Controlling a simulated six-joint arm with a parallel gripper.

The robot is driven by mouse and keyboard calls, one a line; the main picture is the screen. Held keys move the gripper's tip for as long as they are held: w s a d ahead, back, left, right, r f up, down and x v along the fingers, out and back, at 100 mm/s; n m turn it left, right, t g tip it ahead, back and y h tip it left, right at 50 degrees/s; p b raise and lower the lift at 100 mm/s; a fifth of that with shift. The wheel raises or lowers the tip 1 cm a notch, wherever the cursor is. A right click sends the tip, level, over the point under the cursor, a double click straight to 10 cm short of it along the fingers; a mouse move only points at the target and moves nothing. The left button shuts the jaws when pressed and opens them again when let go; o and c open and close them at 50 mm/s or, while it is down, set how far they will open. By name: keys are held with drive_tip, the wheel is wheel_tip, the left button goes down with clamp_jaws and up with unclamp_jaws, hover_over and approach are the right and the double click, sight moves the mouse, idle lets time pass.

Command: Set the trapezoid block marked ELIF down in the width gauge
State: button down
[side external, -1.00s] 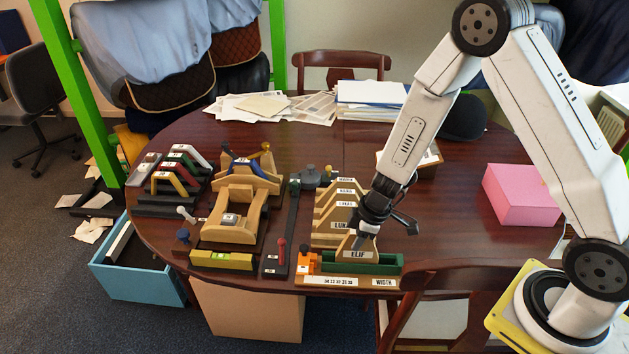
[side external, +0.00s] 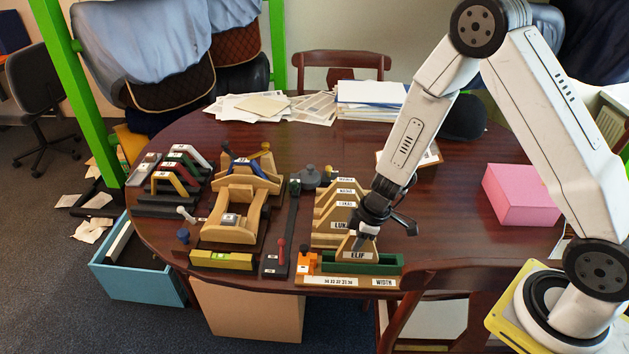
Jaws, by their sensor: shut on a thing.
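The trapezoid block marked ELIF (side external: 358,255) is wooden, with its label facing the camera. It stands upright at the green-walled width gauge (side external: 385,268), near the front edge of the table. The gauge's green front wall shows on both sides of the block, and a strip with numbers and the word WIDTH lies in front. My gripper (side external: 361,236) is shut on the top of the ELIF block from above. Whether the block's lower edge touches the gauge floor cannot be told.
Several labelled trapezoid blocks (side external: 340,205) stand in a row just behind the gauge. An orange slider (side external: 306,262) sits at the gauge's left end. A wooden saddle stand (side external: 236,207) is further left. A pink box (side external: 520,195) stands right; the table between is clear.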

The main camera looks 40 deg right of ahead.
drive_tip(key=shift+c, duration=0.2)
unclamp_jaws()
idle(0.4)
drive_tip(key=shift+r, duration=2.5)
drive_tip(key=shift+r, duration=0.2)
drive_tip(key=shift+r, duration=1.3)
